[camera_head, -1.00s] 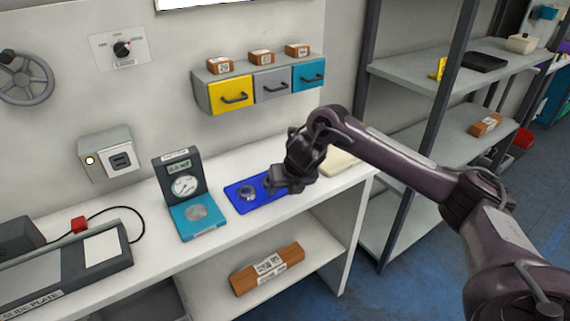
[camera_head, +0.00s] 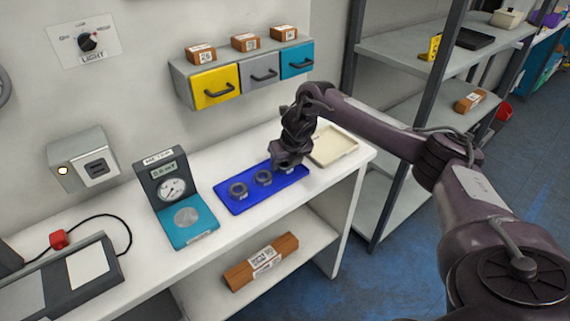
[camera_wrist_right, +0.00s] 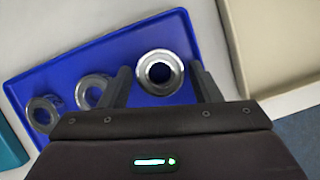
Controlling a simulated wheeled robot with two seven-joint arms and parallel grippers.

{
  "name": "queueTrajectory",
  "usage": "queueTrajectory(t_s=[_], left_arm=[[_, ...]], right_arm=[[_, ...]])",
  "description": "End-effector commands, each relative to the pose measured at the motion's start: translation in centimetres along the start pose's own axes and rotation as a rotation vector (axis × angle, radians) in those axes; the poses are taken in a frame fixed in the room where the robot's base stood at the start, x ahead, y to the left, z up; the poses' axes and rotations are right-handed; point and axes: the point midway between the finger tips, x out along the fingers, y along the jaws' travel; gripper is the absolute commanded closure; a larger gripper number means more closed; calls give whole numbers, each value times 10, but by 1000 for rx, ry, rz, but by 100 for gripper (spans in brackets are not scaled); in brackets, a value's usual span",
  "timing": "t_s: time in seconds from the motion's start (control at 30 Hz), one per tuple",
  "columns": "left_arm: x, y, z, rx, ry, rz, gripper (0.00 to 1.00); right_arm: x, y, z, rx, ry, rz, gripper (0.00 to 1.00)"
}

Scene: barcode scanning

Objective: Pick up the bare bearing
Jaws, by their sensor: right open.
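Three ring-shaped metal bearings sit in a row on a blue tray (camera_head: 235,208). The left bearing (camera_head: 238,190) and the middle bearing (camera_head: 263,178) stand clear in the head view, each with a small pale mark on its front. My right gripper (camera_head: 287,163) is over the right end of the tray and mostly hides the third bearing. In the right wrist view the right gripper (camera_wrist_right: 160,75) is open, with its fingers on either side of the right bearing (camera_wrist_right: 158,72). I cannot tell whether they touch it or whether it bears a label. My left gripper is out of view.
A cream tray (camera_head: 345,153) lies just right of the blue tray. A meter with a teal base (camera_head: 193,228) stands to the left. Drawers (camera_head: 215,87) hang on the wall behind. A grey shelf rack (camera_head: 400,52) stands at the right.

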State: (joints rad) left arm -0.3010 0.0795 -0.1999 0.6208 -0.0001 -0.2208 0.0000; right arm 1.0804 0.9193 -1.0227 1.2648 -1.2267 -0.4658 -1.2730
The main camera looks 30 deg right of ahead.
Motion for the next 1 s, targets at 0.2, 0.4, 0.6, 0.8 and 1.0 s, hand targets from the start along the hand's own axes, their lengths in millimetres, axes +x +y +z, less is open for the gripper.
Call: queueTrajectory(t_s=[0.2, 0.4, 0.6, 0.8, 1.0], left_arm=[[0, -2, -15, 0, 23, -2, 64], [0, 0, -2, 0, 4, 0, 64], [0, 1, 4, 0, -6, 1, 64], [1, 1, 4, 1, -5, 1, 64], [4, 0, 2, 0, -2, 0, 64]], right_arm=[[1, 0, 0, 1, -1, 0, 43], [1, 0, 0, 1, -1, 0, 69], [0, 0, 1, 1, -2, 0, 80], [-2, 0, 2, 1, -3, 1, 80], [-20, 1, 10, 2, -7, 2, 80]])
